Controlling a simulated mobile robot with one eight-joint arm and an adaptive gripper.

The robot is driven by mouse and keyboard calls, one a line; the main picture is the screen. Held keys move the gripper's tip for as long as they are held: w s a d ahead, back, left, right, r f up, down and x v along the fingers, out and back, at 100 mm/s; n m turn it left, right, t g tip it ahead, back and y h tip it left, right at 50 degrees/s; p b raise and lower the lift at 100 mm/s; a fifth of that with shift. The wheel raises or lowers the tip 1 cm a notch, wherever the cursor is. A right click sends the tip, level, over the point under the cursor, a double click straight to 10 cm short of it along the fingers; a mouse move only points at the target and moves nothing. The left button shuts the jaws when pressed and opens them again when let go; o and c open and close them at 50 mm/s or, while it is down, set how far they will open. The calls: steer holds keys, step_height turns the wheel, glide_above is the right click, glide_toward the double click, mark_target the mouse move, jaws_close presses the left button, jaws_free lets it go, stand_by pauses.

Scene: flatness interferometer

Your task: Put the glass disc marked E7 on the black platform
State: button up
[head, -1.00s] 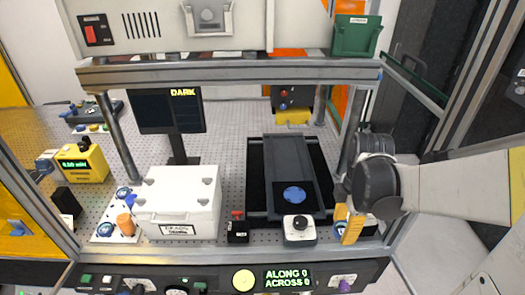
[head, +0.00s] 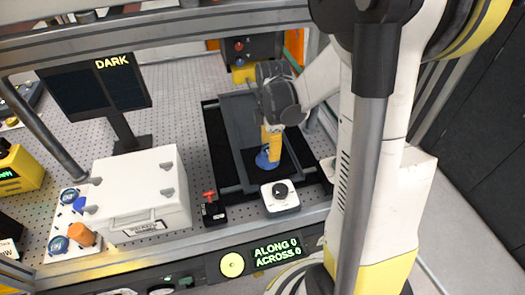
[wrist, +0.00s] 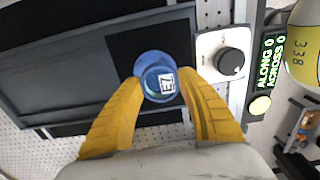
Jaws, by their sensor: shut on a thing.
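My gripper (wrist: 159,84) is shut on the clear glass disc marked E7 (wrist: 166,82), its label upside down in the wrist view. The yellow fingers grip it from both sides. The disc is over the black square platform (wrist: 172,38), near its front edge. A round blue piece (wrist: 146,60) shows partly behind the disc. I cannot tell whether the disc touches it. In the head view my gripper (head: 268,150) points down over the platform (head: 288,170), with blue (head: 264,161) at its fingertips; the disc's label is hidden there.
The platform sits on a dark grey slide (head: 238,115). A white knob box (head: 281,199) stands close in front, and a small box with a red lever (head: 213,212) is to its left. Further left are a white case (head: 135,190) and a white tray (head: 62,219) with discs.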

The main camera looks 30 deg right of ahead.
mark_target(268, 160)
steer(key=shift+w+a+f, duration=0.1)
steer(key=shift+w+f, duration=0.35)
steer(key=shift+w, duration=0.05)
step_height(268, 160, down, 4)
steer(key=shift+r+b, duration=0.1)
steer(key=shift+b, duration=0.45)
steer(key=o, duration=1.1)
